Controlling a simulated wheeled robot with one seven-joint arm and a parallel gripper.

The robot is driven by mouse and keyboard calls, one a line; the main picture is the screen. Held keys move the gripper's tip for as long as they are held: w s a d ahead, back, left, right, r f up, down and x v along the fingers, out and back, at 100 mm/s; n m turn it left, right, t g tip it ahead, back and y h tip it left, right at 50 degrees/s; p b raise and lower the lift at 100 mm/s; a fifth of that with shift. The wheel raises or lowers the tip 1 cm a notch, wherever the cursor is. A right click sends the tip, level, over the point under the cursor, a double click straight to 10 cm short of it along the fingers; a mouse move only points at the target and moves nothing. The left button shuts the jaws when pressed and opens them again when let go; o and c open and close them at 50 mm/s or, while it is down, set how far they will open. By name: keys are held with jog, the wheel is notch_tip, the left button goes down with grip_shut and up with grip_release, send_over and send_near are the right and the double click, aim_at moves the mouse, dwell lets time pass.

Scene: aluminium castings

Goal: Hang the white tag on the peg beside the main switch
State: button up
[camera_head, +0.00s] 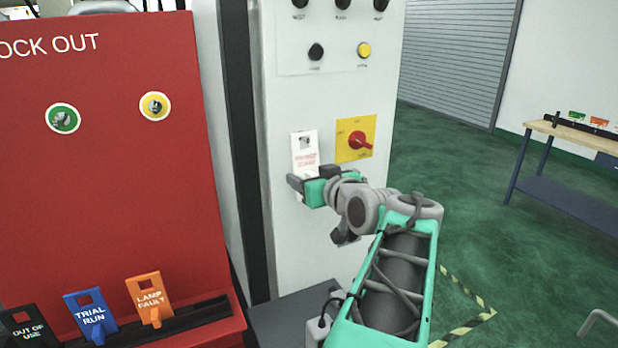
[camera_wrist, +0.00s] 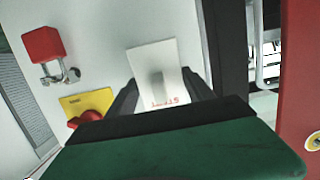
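The white tag (camera_head: 304,148) with red lettering is upright against the grey cabinet front, left of the main switch (camera_head: 358,141), a red knob on a yellow plate. A dark spot shows near its top; I cannot tell whether the peg passes through it. My gripper (camera_head: 309,181) is in front of the tag's lower half and hides part of it. In the wrist view the tag (camera_wrist: 148,58) lies between the two dark fingers (camera_wrist: 160,84), which are spread apart. A grey raised piece on the tag shows between them, with gaps to both fingers.
A red lock-out board (camera_head: 110,190) stands at left, with black, blue (camera_head: 88,312) and orange tags in its bottom rack. A red padlock (camera_wrist: 43,45) hangs on the cabinet near the switch. A bench (camera_head: 570,133) is at far right. Green floor between is open.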

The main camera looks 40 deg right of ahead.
jog(key=o, duration=0.4)
jog(key=shift+o, duration=0.2)
